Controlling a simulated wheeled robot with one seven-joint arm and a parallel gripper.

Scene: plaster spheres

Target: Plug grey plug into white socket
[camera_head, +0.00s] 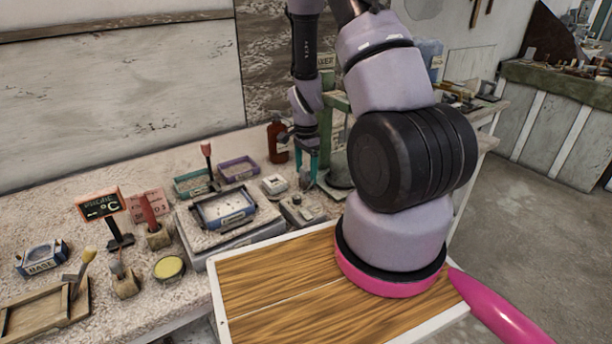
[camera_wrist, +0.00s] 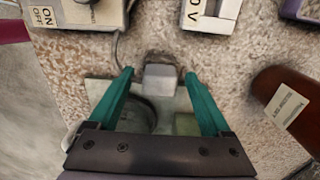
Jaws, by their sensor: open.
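My gripper (camera_head: 307,168) points down over the bench, and its teal fingers are open. In the wrist view the gripper (camera_wrist: 159,74) has a small light grey block, which looks like the grey plug (camera_wrist: 160,78), between its fingertips, with a gap on each side. A thin cable runs near it from a grey box marked ON/OFF (camera_wrist: 78,14). A white block, apparently the white socket (camera_wrist: 211,12), lies beyond, with part of a label reading "V"; in the head view it is left of the gripper (camera_head: 274,184). The plug is hard to make out in the head view.
A brown bottle (camera_head: 278,142) stands close to the gripper, seen at the right in the wrist view (camera_wrist: 287,105). Trays (camera_head: 238,168), a scale (camera_head: 225,212) and signs fill the bench's left.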

